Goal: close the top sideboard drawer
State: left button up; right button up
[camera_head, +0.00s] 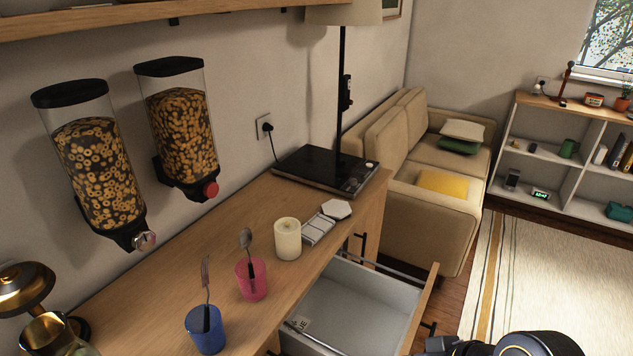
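The top sideboard drawer (423,308) is pulled out from the wooden sideboard (215,255). Its pale grey inside shows, with metal rails along both sides and a small white label near the left rail. The inside looks empty where it shows. The wooden front panel stands well clear of the cabinet, and a dark handle shows on its outer side. A dark part of my arm (515,345) shows at the bottom edge, to the right of the drawer front. No fingertips of either gripper are visible.
On the sideboard top stand a blue cup (205,333) and a pink cup (251,282) with cutlery, a candle (287,240), a white tray (319,230) and a black hob-like device (325,170). A beige sofa (440,205) and striped rug (550,275) lie beyond.

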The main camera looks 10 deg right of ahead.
aim_at(355, 310)
jog(key=k+l+z, duration=0.15)
jog(key=z, duration=0.35)
jog(key=k+l+z, duration=0.15)
jog(key=l+z, duration=0.2)
jog(key=z, duration=0.15)
jog(key=i+l+u, duration=0.1)
jog(key=u, duration=0.25)
jog(key=i+l+u, duration=0.1)
jog(key=i+u, duration=0.2)
jog(key=k, duration=0.05)
